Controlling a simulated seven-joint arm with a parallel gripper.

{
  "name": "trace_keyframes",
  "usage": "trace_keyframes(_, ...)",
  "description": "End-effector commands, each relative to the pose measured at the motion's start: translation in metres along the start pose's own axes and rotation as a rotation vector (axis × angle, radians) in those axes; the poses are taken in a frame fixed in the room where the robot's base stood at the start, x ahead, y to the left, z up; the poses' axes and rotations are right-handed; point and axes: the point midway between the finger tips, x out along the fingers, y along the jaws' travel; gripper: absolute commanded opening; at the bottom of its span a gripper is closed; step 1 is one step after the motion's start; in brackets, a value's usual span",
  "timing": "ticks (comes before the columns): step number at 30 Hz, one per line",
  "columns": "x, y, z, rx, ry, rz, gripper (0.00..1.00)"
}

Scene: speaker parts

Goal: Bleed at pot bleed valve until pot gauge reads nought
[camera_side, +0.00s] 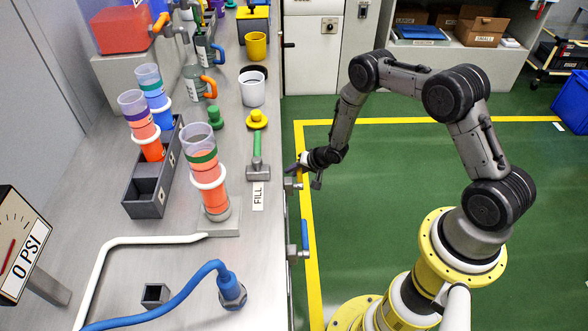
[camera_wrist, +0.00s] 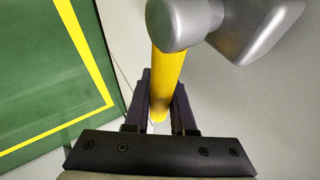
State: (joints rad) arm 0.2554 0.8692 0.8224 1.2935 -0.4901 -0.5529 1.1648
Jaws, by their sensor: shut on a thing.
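My gripper (camera_side: 301,166) is at the bench's front edge. In the wrist view, my gripper (camera_wrist: 160,103) is shut on a yellow valve handle (camera_wrist: 166,66), with one dark finger on each side of it. The handle runs out from a grey metal valve body (camera_wrist: 262,30). In the side view this valve (camera_side: 293,183) is mostly small and partly hidden by my gripper. A gauge (camera_side: 12,245) stands at the left, cut off by the picture edge. Its plate reads 0 PSI, and a red needle shows on its face. No label naming the valve is readable.
A second valve with a blue handle (camera_side: 304,236) sits on the bench front nearer the camera. On the bench are filled cylinders (camera_side: 209,190), a dark rack (camera_side: 148,192), a green-handled lever (camera_side: 257,150) and a blue hose (camera_side: 180,298). The green floor (camera_side: 400,160) is clear.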

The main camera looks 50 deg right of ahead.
Motion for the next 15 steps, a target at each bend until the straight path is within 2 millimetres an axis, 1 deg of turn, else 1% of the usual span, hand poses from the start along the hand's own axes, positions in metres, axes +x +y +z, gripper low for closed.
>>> trace_keyframes(14,0.001,0.0028,0.0028,0.008,-0.013,0.007,0.0)
trace_keyframes(15,0.001,0.0028,0.0029,0.008,-0.013,0.007,0.3)
